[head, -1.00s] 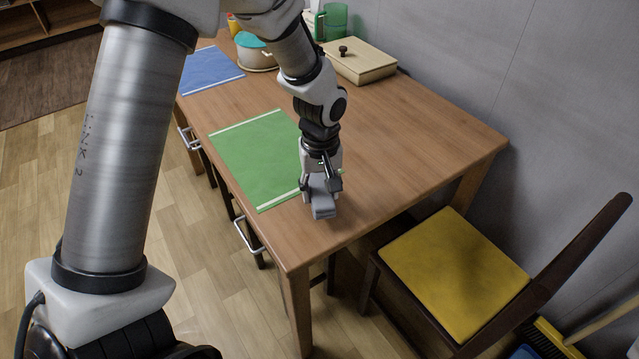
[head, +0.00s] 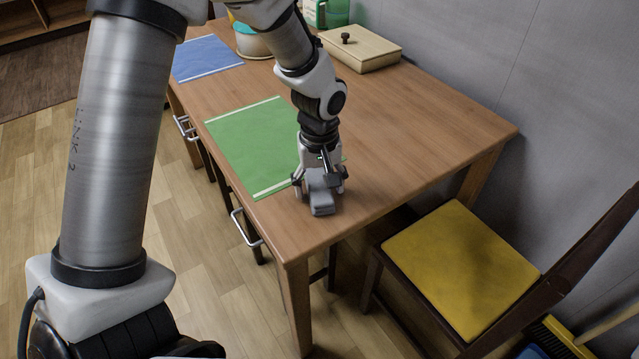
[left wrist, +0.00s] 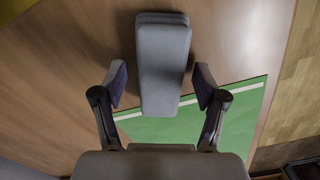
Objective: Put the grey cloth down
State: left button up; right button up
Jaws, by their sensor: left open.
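The grey cloth (head: 321,199) is a folded, narrow block at the near end of the wooden table, by the near right corner of the green mat. In the left wrist view the grey cloth (left wrist: 162,65) lies between the two fingers, with a gap on each side. My left gripper (head: 320,190) is open over it, pointing down; its fingers (left wrist: 160,85) stand apart from the cloth. The cloth appears to rest on the table, its lower end overlapping the green mat in the wrist view. My right gripper is not in view.
The green mat (head: 245,150) and a blue mat (head: 205,60) lie on the table (head: 420,120). A lidded box (head: 362,50) and a pot (head: 252,42) stand at the back. A yellow-seated chair (head: 462,265) stands to the right. The table's right part is clear.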

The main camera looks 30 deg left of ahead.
aim_at(320, 185)
pick_arm(q)
jog(key=shift+r, duration=0.1)
notch_tip(320, 185, up, 12)
jog(key=p, duration=0.2)
jog(key=shift+p, duration=0.35)
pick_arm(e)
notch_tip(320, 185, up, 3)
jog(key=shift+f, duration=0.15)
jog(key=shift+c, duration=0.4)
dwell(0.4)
